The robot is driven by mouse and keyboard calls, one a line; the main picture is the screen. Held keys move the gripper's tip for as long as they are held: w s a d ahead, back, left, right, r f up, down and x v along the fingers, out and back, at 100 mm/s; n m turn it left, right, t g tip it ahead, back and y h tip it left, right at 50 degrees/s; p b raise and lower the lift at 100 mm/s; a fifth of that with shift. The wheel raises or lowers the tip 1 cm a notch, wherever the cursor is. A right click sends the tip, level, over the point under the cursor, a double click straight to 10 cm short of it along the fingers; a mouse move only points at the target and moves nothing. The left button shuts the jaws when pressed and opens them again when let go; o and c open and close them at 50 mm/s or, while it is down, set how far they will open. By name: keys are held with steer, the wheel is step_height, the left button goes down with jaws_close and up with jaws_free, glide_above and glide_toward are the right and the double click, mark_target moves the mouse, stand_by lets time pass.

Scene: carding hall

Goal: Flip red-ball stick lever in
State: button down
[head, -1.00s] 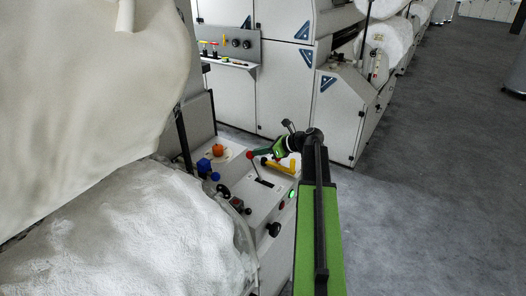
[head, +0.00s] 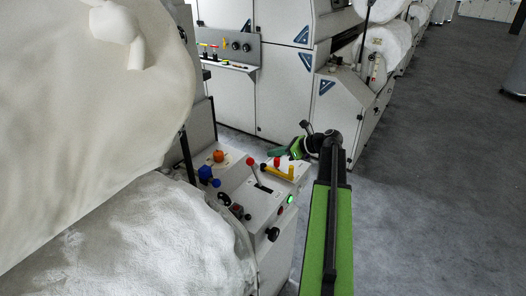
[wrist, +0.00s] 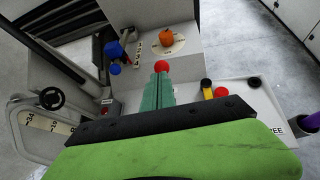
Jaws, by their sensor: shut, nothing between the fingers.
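The red-ball stick lever (head: 253,170) stands up from a slot in the pale control panel, its stick tilted slightly left in the head view. Its red ball (wrist: 162,66) shows just beyond my fingertips in the wrist view, where the fingers hide the stick. My gripper (head: 271,153) is shut and empty, to the right of the ball with a gap between them in the head view. The green fingers also show in the wrist view (wrist: 159,78).
A yellow handle (head: 279,172) with a second, smaller red knob is close right of the lever. Open grey floor (head: 430,180) lies to the right.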

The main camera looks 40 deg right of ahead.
steer(key=p+v, duration=0.2)
steer(key=v, duration=0.3)
steer(key=shift+s+d+r, duration=0.1)
steer(key=shift+d+r, duration=0.05)
steer(key=shift+r, duration=0.15)
